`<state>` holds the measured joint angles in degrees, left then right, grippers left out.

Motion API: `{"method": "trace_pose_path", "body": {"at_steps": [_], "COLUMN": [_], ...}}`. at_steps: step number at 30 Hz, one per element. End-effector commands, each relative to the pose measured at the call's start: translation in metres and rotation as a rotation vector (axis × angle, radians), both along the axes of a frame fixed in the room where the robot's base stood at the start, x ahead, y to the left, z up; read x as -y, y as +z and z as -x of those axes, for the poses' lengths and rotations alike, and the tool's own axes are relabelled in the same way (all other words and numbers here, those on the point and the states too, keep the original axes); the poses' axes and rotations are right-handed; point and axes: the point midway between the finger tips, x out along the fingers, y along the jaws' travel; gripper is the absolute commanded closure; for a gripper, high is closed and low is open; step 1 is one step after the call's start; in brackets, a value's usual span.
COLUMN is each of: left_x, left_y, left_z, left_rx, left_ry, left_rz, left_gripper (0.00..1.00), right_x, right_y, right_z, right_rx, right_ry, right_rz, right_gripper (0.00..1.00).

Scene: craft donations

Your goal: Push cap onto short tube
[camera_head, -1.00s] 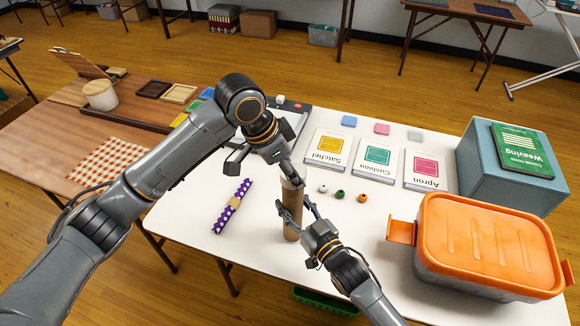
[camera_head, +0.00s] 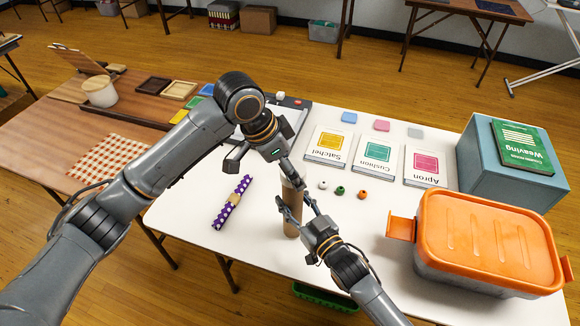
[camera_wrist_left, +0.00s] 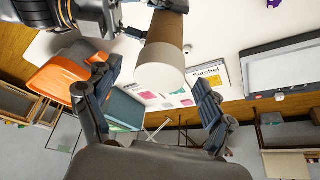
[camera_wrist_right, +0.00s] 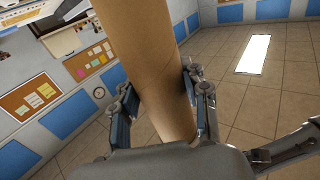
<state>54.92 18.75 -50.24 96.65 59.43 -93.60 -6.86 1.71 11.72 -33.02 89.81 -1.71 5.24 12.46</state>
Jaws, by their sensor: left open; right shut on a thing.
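The brown cardboard tube (camera_head: 291,222) stands upright above the white table. My right gripper (camera_head: 296,204) is shut around its side, and the tube also shows between the fingers in the right wrist view (camera_wrist_right: 150,60). In the left wrist view, a white cap (camera_wrist_left: 160,76) sits over the tube's near end; whether it is fully seated cannot be told. My left gripper (camera_wrist_left: 152,105) is open, its fingers on either side of the cap and apart from it. In the head view the left gripper (camera_head: 262,170) is at the tube's top and the cap is hidden.
On the white table (camera_head: 265,260) lie a purple dotted roll (camera_head: 233,202), several beads and pattern cards. An orange-lidded bin (camera_head: 490,240) and a blue-grey box (camera_head: 500,180) with a green book (camera_head: 522,148) stand right. A wooden table (camera_head: 60,125) adjoins left.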

Motion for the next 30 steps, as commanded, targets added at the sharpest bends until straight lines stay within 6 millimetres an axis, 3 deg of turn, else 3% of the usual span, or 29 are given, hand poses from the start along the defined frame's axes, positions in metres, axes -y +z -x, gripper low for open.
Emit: {"method": "trace_pose_path", "body": {"at_steps": [15,21,29,30], "left_x": [-0.035,-0.040,-0.041,-0.041], "left_y": [0.090,0.105,0.106,0.106], "left_z": [0.014,0.018,0.018,0.018], "left_rx": [0.003,0.002,0.001,0.001], "left_ry": [0.001,-0.001,0.000,0.000], "left_rz": [0.001,0.000,0.001,0.001], "left_gripper": [0.18,0.18,0.18,0.18], "right_x": [0.000,0.000,0.000,0.000], "right_y": [-0.001,-0.001,0.000,0.000], "right_z": [0.000,0.000,0.000,0.000], "right_rx": [-0.001,-0.001,-0.001,-0.001], "right_ry": [0.000,0.000,0.000,0.000], "right_rz": [0.001,0.001,0.001,0.001], "right_gripper": [1.00,1.00,1.00,0.53]}}
